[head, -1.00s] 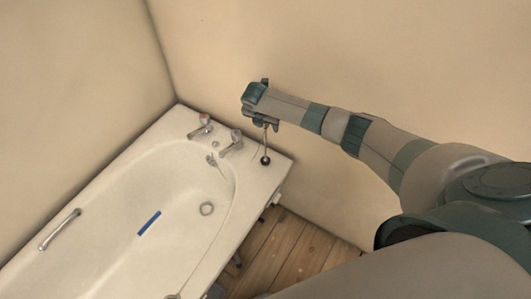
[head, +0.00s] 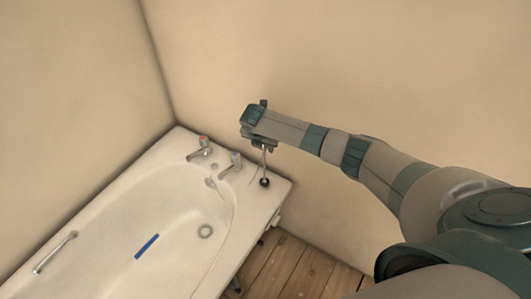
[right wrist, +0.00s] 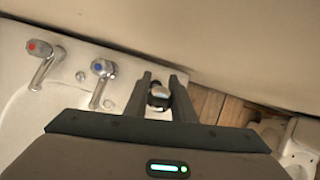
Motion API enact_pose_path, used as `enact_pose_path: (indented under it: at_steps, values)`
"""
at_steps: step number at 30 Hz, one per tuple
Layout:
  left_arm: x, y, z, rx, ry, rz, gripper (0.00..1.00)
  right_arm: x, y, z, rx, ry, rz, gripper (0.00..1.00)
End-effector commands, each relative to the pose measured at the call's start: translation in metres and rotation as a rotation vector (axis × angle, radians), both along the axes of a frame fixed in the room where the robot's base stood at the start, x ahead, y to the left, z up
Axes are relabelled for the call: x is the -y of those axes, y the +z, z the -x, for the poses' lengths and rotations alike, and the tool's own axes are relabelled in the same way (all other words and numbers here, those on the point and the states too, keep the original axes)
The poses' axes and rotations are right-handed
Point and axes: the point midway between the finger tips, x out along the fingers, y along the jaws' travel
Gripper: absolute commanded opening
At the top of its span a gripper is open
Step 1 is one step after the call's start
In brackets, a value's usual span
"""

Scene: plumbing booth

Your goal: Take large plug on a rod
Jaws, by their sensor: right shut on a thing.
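The large plug (head: 264,182) is a dark round piece at the lower end of a thin pale rod (head: 264,162). My right gripper (head: 264,145) is above it, shut on the upper end of the rod. The plug shows over the white corner of the bath rim beside the taps; I cannot tell whether it touches the rim. My left gripper is not in view.
The white bath (head: 110,240) has two taps, one with a red mark (right wrist: 38,48) and one with a blue mark (right wrist: 102,69), left of my right gripper. Beige walls (head: 330,60) meet behind the bath. Wooden floor (head: 295,268) lies to its right.

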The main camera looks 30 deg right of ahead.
Motion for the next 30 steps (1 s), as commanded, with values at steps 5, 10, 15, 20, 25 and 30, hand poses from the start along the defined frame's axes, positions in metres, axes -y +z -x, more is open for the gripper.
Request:
enact_pose_path:
  at_steps: [5, 10, 15, 20, 25, 30]
  values:
    - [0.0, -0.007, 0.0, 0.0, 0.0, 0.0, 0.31, 0.001, 0.015, -0.001, 0.003, 0.0, 0.0, 0.0]
    - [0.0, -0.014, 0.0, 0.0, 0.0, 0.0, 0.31, 0.005, 0.038, 0.004, 0.001, 0.0, 0.002, 0.0]
    - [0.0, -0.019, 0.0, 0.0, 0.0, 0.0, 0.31, 0.016, 0.052, 0.026, 0.002, -0.001, 0.002, 0.0]
    - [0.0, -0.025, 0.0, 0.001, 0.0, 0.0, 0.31, 0.029, 0.067, 0.049, 0.002, 0.0, 0.001, 0.0]
    - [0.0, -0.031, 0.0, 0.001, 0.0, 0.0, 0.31, 0.042, 0.084, 0.072, 0.002, 0.0, 0.002, 0.0]
    - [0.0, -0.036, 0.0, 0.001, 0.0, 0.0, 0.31, 0.052, 0.096, 0.09, 0.001, 0.0, 0.002, 0.0]
